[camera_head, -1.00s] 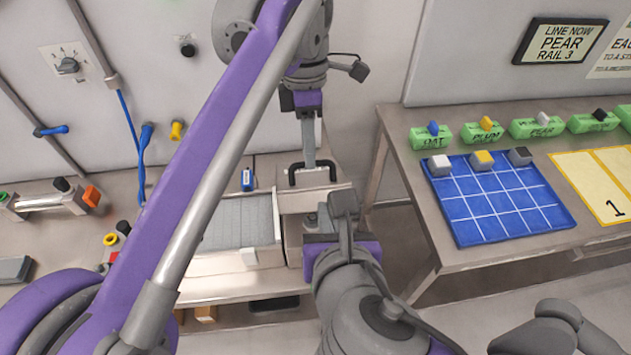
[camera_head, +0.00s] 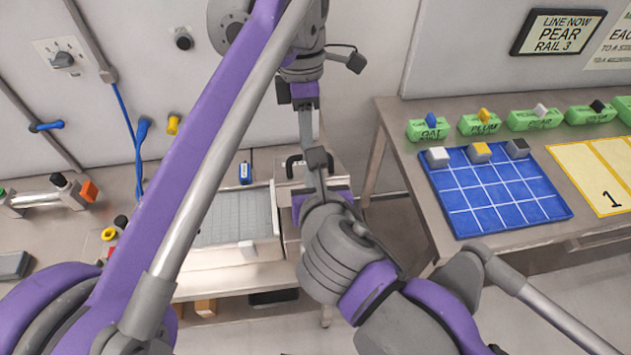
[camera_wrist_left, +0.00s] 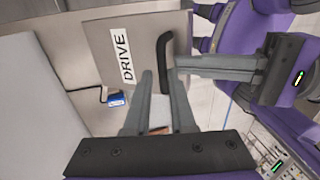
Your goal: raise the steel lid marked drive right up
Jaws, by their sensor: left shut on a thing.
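The steel lid marked DRIVE (camera_wrist_left: 105,55) fills the upper middle of the left wrist view, with its black bar handle (camera_wrist_left: 164,50) at one side. In the head view the handle (camera_head: 291,166) sits on the steel box beside the grey-panelled unit. My left gripper (camera_wrist_left: 160,80) is shut on the handle; it reaches down from above in the head view (camera_head: 307,140). My right gripper (camera_head: 316,160) is close beside the handle, partly covering it. Its fingers also show in the left wrist view (camera_wrist_left: 185,64); their opening is unclear. How far the lid is tilted is hard to tell.
A grey-panelled unit (camera_head: 238,218) stands left of the lid. A small blue object (camera_head: 245,173) lies behind it. At right, a steel table (camera_head: 400,160) carries a blue gridded tray (camera_head: 500,195) and several green holders. A gap separates it from the bench.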

